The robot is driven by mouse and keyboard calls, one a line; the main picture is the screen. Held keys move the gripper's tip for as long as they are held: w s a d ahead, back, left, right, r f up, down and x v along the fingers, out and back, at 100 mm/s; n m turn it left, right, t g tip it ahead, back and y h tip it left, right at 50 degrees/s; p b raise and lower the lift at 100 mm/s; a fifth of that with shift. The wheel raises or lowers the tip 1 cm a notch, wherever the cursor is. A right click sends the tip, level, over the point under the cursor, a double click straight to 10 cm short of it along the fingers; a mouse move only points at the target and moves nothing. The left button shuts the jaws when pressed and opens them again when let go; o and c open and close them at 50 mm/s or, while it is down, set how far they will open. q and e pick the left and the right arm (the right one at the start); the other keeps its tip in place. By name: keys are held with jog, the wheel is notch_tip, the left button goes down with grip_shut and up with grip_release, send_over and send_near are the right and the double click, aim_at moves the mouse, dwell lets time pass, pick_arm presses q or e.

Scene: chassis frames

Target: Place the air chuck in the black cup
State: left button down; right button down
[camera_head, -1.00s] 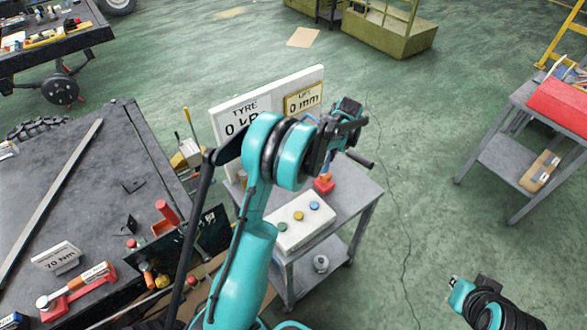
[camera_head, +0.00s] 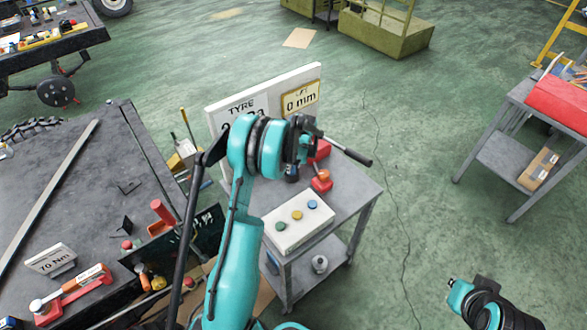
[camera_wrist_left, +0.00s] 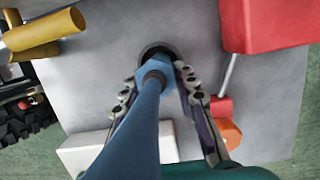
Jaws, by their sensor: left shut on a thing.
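My left gripper (camera_head: 308,142) is over the small grey table. In the left wrist view its two fingers (camera_wrist_left: 157,82) are closed around a blue tool, the air chuck (camera_wrist_left: 138,132), which has a hexagonal collar. The chuck's far end points at a round black ring, the black cup (camera_wrist_left: 158,50), on the grey surface. The end overlaps the ring in this view; I cannot tell how deep it sits. In the head view the wrist hides most of the chuck and cup. My right gripper (camera_head: 462,292) is at the lower right, away from the table; its jaws are unclear.
The grey table (camera_head: 355,190) also carries a white box with coloured buttons (camera_head: 298,222), a red block with a black-handled lever (camera_head: 345,149), and a sign with TYRE and LIFT readings (camera_head: 262,98). A dark workbench (camera_head: 60,190) stands left.

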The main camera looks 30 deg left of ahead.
pick_arm(q)
jog(key=shift+f, duration=0.75)
jog(key=c, duration=1.2)
grip_release()
jog(key=shift+r, duration=0.1)
